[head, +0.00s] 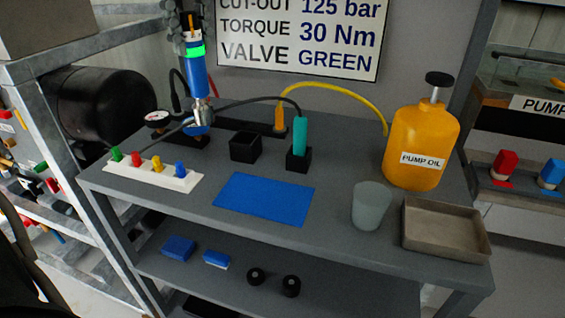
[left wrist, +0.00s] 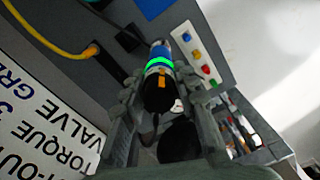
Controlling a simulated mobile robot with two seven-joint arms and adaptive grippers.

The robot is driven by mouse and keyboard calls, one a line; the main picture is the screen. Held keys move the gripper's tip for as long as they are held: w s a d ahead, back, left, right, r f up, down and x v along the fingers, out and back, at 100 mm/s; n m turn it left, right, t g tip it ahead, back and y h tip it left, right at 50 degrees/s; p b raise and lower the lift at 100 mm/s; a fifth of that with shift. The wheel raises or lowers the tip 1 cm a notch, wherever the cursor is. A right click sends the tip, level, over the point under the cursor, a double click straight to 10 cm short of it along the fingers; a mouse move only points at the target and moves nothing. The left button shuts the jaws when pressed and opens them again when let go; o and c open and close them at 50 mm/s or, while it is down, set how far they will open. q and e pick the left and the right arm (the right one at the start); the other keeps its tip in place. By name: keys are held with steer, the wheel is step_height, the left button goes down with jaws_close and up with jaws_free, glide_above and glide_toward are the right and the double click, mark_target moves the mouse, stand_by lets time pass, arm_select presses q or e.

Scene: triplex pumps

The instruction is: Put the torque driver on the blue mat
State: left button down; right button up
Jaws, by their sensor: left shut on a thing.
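The torque driver (head: 195,72) has a blue body, a bright green ring, a dark top with an orange mark and a silver lower end. It is upright at the back left of the bench. My left gripper (head: 187,18) is shut on its upper part. In the left wrist view the driver (left wrist: 160,62) sits between the two grey fingers of the gripper (left wrist: 160,84). Its lower end overlaps a blue and silver fitting near the gauge; I cannot tell whether they touch. The blue mat (head: 265,199) lies flat and empty at the bench's front middle. My right gripper is not in view.
A white strip with coloured knobs (head: 150,175) is left of the mat. Behind the mat stand an empty black holder (head: 245,147) and a teal-handled item (head: 300,135) in another. A cup (head: 371,206), an oil jug (head: 420,145) and a tray (head: 445,245) are right. A gauge (head: 157,119) stands back left.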

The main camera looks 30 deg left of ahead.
arm_select(q)
steer(key=shift+w+d+f, duration=0.1)
steer(key=shift+d+f, duration=0.05)
steer(key=shift+d, duration=0.2)
steer(key=s+d+f, duration=0.2)
steer(key=d+f, duration=0.8)
steer(key=shift+s+d+f, duration=0.2)
steer(key=shift+s+d, duration=0.1)
steer(key=shift+d, duration=0.1)
steer(key=c, duration=1.2)
jaws_free()
steer(key=shift+o, duration=0.2)
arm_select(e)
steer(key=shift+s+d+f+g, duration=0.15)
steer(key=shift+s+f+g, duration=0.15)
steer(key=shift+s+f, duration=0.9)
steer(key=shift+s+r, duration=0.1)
